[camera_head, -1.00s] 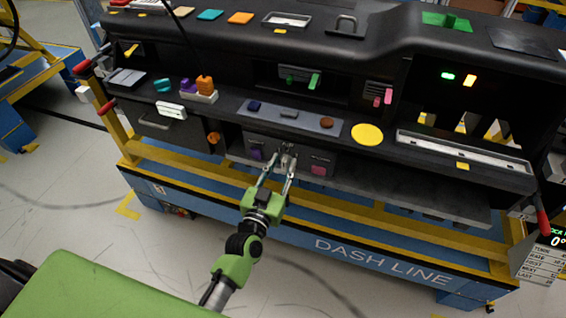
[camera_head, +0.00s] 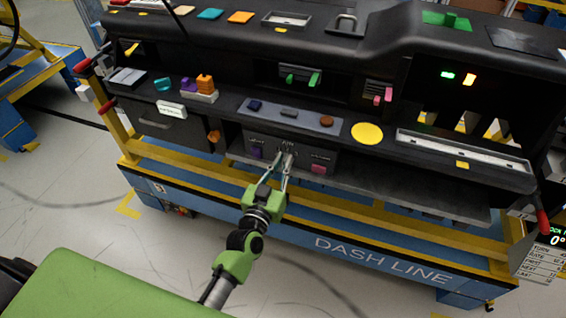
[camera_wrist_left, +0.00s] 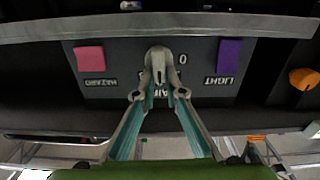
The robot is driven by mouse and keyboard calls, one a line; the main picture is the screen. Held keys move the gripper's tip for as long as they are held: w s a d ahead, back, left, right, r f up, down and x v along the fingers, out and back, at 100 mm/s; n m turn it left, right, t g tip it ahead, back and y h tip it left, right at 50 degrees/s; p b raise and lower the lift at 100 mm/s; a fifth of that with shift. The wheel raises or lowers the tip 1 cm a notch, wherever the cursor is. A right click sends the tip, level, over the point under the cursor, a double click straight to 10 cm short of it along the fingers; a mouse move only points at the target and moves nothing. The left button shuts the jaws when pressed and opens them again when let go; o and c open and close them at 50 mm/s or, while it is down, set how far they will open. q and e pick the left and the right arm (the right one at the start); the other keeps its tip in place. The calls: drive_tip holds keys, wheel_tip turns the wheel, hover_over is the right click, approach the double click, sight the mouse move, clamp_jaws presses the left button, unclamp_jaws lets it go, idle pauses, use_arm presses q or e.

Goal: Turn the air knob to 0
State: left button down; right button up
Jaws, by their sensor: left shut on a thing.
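The grey air knob (camera_wrist_left: 158,64) sits in the middle of a dark panel (camera_wrist_left: 118,57) low on the dashboard front. The AIR label and a 0 mark beside the knob appear upside down in the left wrist view. My left gripper (camera_head: 285,158) reaches up to this panel from the front. Its fingertips (camera_wrist_left: 159,88) are shut on the air knob, one on each side, and partly cover the label. The knob's exact pointer direction is hard to tell. My right gripper is not in view.
A pink hazard button (camera_wrist_left: 89,59) and a purple light button (camera_wrist_left: 229,57) flank the knob. The dashboard ledge (camera_head: 350,150) overhangs the panel. A blue and yellow frame (camera_head: 390,255) runs below.

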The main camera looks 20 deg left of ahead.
use_arm(q)
drive_tip(key=shift+a+f+n+b, duration=0.3)
drive_tip(key=shift+n+b, duration=0.1)
drive_tip(key=shift+n, duration=2.5)
drive_tip(key=shift+a+f+n+b, duration=0.25)
drive_tip(key=shift+n+b, duration=0.2)
drive_tip(key=shift+n, duration=2.45)
drive_tip(key=shift+a+f+n+b, duration=0.2)
drive_tip(key=shift+a+n+b, duration=0.2)
drive_tip(key=shift+n, duration=2.5)
drive_tip(key=shift+w, duration=0.1)
drive_tip(key=c, duration=2.1)
unclamp_jaws()
drive_tip(key=shift+f, duration=0.1)
drive_tip(key=shift+f, duration=0.1)
